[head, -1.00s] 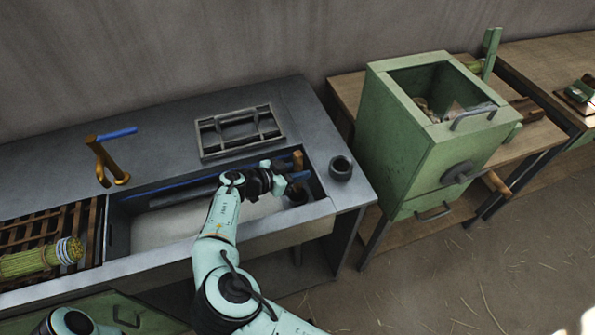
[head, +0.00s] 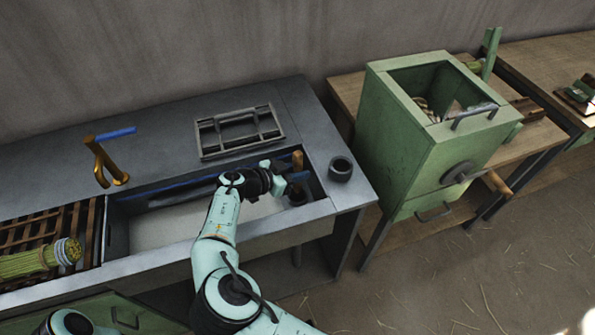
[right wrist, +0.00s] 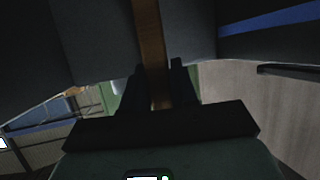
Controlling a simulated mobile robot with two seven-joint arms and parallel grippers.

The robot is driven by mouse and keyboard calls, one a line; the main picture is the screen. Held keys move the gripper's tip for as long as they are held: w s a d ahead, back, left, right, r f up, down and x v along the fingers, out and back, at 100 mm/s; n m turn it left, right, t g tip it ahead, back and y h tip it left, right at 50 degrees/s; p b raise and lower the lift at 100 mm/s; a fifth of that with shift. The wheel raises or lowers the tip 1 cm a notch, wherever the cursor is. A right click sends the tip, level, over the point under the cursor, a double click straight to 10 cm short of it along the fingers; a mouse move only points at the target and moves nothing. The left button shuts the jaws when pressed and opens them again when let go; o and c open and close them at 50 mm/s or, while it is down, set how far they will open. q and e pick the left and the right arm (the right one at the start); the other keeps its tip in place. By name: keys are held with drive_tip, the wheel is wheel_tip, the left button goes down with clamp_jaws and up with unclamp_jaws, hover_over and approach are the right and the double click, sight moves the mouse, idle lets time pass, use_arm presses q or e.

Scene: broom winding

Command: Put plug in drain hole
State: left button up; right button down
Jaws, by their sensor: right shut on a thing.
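The plug looks like an upright wooden stick (head: 298,160) with a dark round lower end (head: 297,194), at the right end of the sink (head: 170,224). My right gripper (head: 285,179) is inside the sink's right end, shut on the stick. In the right wrist view, the brown wooden stick (right wrist: 151,45) runs between the two dark fingers (right wrist: 158,85). The drain hole is not clearly visible, so I cannot tell whether the lower end sits in it. My left gripper is outside the head view.
A grey metal rack (head: 238,132) lies on the counter behind the sink. A dark round cup (head: 341,168) stands right of the sink. A brass tap (head: 104,163) is at the left. A wooden slatted rack holds a straw bundle (head: 38,260). A green box (head: 420,135) stands right.

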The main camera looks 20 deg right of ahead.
drive_tip(key=shift+f+b, duration=0.35)
drive_tip(key=shift+f, duration=0.1)
drive_tip(key=c, duration=1.2)
unclamp_jaws()
drive_tip(key=shift+o, duration=0.2)
drive_tip(key=p+v, duration=0.2)
drive_tip(key=v, duration=0.9)
drive_tip(key=shift+r, duration=0.1)
